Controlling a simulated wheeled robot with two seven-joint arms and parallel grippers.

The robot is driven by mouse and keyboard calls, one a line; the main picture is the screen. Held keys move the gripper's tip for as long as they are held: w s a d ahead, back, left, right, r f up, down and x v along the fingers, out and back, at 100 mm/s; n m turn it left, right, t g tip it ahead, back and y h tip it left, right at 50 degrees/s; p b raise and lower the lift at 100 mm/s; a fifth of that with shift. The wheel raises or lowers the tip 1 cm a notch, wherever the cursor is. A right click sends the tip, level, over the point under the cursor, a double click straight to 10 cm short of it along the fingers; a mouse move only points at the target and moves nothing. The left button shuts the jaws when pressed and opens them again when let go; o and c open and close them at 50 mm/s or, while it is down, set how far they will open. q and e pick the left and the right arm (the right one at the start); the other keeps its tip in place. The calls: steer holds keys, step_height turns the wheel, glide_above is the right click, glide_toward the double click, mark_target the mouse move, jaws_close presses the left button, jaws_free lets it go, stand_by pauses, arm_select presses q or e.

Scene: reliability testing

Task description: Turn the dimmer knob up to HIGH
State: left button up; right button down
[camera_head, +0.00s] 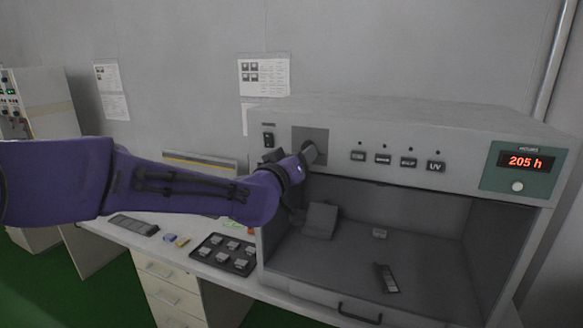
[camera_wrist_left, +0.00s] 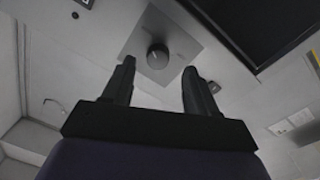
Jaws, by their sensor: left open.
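The dimmer knob (camera_wrist_left: 158,57) is a dark round knob with a light mark on its rim, set on a square grey plate (camera_wrist_left: 176,36) in the left wrist view. In the head view the plate (camera_head: 310,139) is on the front panel of the grey cabinet, and my gripper covers the knob. My left gripper (camera_head: 312,152) is at the plate's lower part. In the left wrist view its two fingers (camera_wrist_left: 158,78) are open, one on each side below the knob, with nothing between them. My right gripper is not in view.
The cabinet (camera_head: 420,118) has a rocker switch (camera_head: 268,139), several labelled buttons (camera_head: 383,158) and a red display reading 205 h (camera_head: 526,162). Its open chamber holds small dark parts (camera_head: 386,278). A black tray (camera_head: 222,254) of small pieces sits on the bench at left.

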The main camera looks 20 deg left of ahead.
arm_select(q)
steer(key=s+p, duration=0.5)
steer(key=s, duration=0.1)
steer(key=shift+s+a, duration=0.25)
